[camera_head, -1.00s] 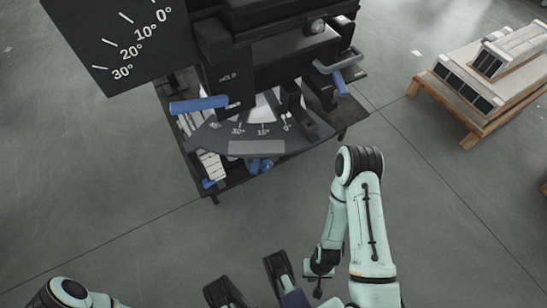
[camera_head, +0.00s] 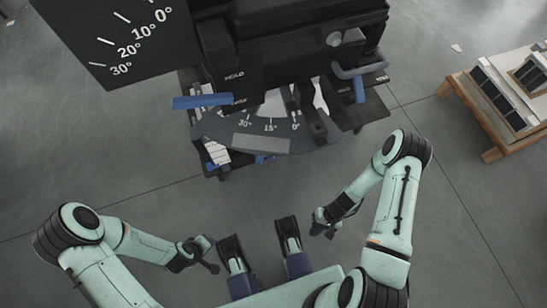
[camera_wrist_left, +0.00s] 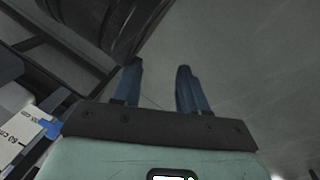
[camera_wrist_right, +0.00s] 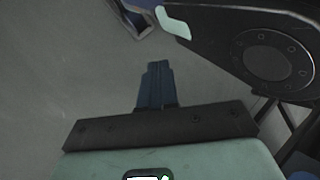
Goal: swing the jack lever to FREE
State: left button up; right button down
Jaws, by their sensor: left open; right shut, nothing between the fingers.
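A dark lift machine (camera_head: 285,52) stands ahead. A blue-gripped lever (camera_head: 202,102) sticks out to its left, below a plate marked HOLD (camera_head: 234,76); a smaller label beside it is unreadable. A second blue handle (camera_head: 360,89) hangs by a grey bar at the right. I cannot tell which is the jack lever, and no FREE mark is readable. My right gripper (camera_head: 319,229) is low in front of the machine, apart from it; its fingers (camera_wrist_right: 155,85) are shut and empty. My left gripper (camera_wrist_left: 159,88) is open and empty, well below the left lever.
A fan-shaped scale (camera_head: 262,143) marked 30°, 15°, 0° fronts the machine. A dark angle board (camera_head: 120,40) stands at upper left. A wooden pallet (camera_head: 500,105) with panels is at right. Open grey floor lies between my arms and the machine.

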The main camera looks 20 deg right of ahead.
pick_arm(q)
notch_tip(320, 180, up, 4)
jog(key=d+t+p, duration=0.1)
jog(key=d+p, duration=0.1)
pick_arm(e)
jog(key=w+d+r+m+t+y, duration=0.1)
jog(key=w+r+t+y, duration=0.2)
jog(key=w+r+t, duration=0.5)
jog(key=w+d+r+m+t+y, duration=0.1)
jog(key=w+d+r+t+y, duration=0.2)
jog(key=w, duration=0.9)
pick_arm(q)
jog(key=s+a+f+g+b, duration=0.1)
jog(key=s+f+b, duration=0.2)
jog(key=f, duration=0.3)
jog(key=shift+s+a+f+g, duration=0.15)
jog(key=shift+s+a+g, duration=0.15)
jog(key=shift+a, duration=0.1)
pick_arm(e)
jog(key=a+r+x, duration=0.1)
jog(key=r+x, duration=0.1)
jog(key=x, duration=1.2)
jog(key=shift+h, duration=0.3)
pick_arm(q)
jog(key=shift+w, duration=0.1)
